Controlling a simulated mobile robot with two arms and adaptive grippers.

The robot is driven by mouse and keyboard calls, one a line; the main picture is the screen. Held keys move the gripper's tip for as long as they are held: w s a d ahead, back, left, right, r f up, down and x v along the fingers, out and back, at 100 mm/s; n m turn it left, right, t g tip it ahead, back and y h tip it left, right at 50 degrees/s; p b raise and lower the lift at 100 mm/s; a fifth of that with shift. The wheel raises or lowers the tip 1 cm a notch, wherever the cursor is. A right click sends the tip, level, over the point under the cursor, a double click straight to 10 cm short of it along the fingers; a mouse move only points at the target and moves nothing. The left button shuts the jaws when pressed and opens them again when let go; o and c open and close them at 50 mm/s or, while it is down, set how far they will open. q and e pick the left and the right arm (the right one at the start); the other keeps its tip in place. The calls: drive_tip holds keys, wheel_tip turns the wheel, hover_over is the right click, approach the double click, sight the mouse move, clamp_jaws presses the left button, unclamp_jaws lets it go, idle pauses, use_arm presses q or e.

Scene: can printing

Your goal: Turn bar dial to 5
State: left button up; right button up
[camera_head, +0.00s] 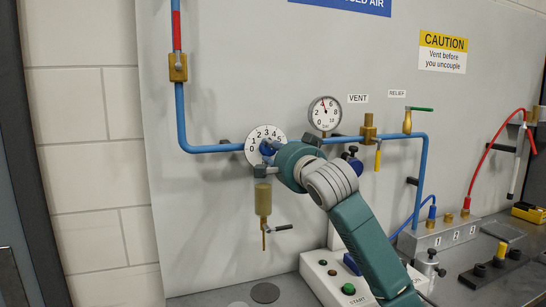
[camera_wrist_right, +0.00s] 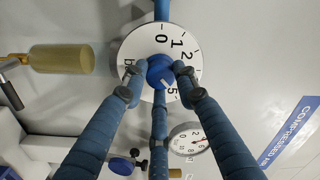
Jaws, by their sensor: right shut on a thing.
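The bar dial (camera_head: 258,134) is a white disc marked 0 to 5 on the blue pipe, with a blue knob in its middle. My right gripper (camera_head: 272,150) reaches it from the lower right and partly hides it. In the right wrist view the fingers of my right gripper (camera_wrist_right: 158,80) are closed around the blue knob (camera_wrist_right: 160,70) in front of the dial face (camera_wrist_right: 140,45). A white mark on the knob points toward the 5. The 3 and 4 are hidden there by a finger. My left gripper is not in view.
A round bar gauge (camera_head: 324,113) hangs just right of the dial, its red needle near the top. A filter bowl (camera_head: 263,198) hangs below the dial. A yellow-handled valve (camera_head: 378,155) and a green-handled relief valve (camera_head: 408,122) stand further right. A control box (camera_head: 325,275) sits below.

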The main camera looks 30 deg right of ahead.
drive_tip(key=shift+a+f+m, duration=0.15)
drive_tip(key=shift+f+m, duration=0.1)
drive_tip(key=shift+m, duration=0.65)
drive_tip(key=o, duration=0.9)
drive_tip(key=shift+o, duration=1.2)
drive_tip(key=shift+r, duration=0.15)
drive_tip(key=v, duration=1.2)
